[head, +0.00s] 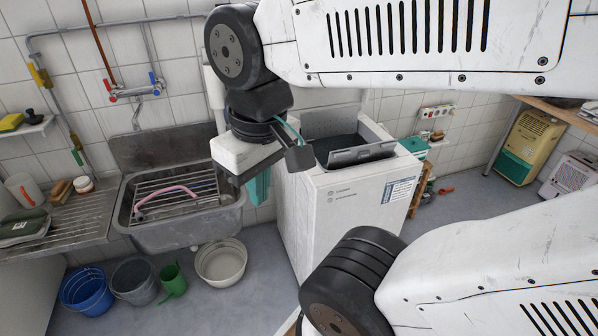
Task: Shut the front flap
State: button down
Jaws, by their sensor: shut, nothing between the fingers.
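A white top-loading washing machine (345,215) stands right of the sink with its top open. Its front flap (362,152), a grey panel with a slot-like recess, stands tilted up along the front edge of the opening. A second, lighter panel (330,121) stands raised at the back of the opening. The dark inside shows between the two. My gripper (300,159) is shut and empty, at the left end of the front flap as seen here. I cannot tell whether it touches the flap or the machine; its fingers show only in part.
A metal sink (190,233) with a rack and pink hose is at left. Buckets (86,290), a green watering can (172,281) and a basin (221,262) stand on the floor below. A teal box (414,148) is right of the machine.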

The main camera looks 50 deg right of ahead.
aim_at(346, 158)
jog(key=u, duration=0.2)
jog(key=k, duration=0.65)
jog(key=z, duration=2.35)
